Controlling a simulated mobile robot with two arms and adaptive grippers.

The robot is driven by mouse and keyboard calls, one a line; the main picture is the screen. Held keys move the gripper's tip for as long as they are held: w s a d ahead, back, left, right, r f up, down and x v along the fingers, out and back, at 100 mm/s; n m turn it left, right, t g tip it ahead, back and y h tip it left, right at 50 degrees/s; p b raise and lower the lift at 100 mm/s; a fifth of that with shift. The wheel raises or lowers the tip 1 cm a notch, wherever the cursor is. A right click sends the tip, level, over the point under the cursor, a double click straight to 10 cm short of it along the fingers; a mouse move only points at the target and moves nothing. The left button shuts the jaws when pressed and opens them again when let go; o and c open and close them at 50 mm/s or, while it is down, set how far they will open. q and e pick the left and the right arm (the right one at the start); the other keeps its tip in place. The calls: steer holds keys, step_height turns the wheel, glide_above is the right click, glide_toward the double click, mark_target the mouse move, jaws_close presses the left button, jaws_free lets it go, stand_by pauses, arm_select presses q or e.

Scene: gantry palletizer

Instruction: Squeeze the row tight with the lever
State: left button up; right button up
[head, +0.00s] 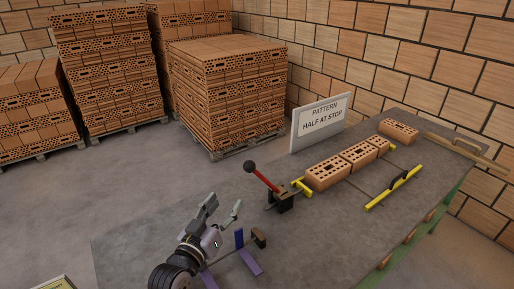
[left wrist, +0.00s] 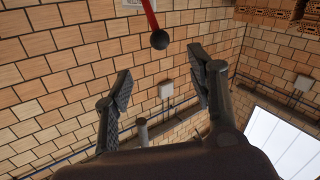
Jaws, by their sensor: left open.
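The lever (head: 264,179) has a red shaft and black ball knob (head: 249,167). It rises from a dark base (head: 282,201) and leans left, away from the bricks. A yellow pusher (head: 303,187) sits between the base and the row's near end. The row has three perforated orange bricks: near (head: 325,173), middle (head: 358,155) and far, smaller (head: 380,144). I cannot tell whether gaps remain. My left gripper (head: 222,205) is open and empty, left of and below the knob. In the left wrist view the knob (left wrist: 160,40) shows beyond the spread fingers. My right gripper is not visible.
A sign (head: 320,122) stands behind. A purple bracket (head: 245,262) is near my left gripper. Brick pallets (head: 229,95) stand beyond.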

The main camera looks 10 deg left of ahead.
arm_select(q)
steer(key=p, duration=0.1)
glide_toward(247, 170)
steer(key=w, duration=0.5)
steer(key=w+d, duration=0.1)
steer(key=w, duration=0.2)
steer(key=shift+w+d+p, duration=0.3)
steer(key=shift+w+p, duration=0.05)
steer(key=shift+w+d+f, duration=0.1)
steer(key=shift+w+d, duration=0.1)
steer(key=shift+w, duration=0.9)
steer(key=shift+w+d, duration=0.1)
steer(key=shift+w, duration=0.4)
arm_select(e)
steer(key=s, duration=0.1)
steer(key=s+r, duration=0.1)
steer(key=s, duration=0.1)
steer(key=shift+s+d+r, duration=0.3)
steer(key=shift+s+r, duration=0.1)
arm_select(q)
steer(key=shift+c, duration=0.2)
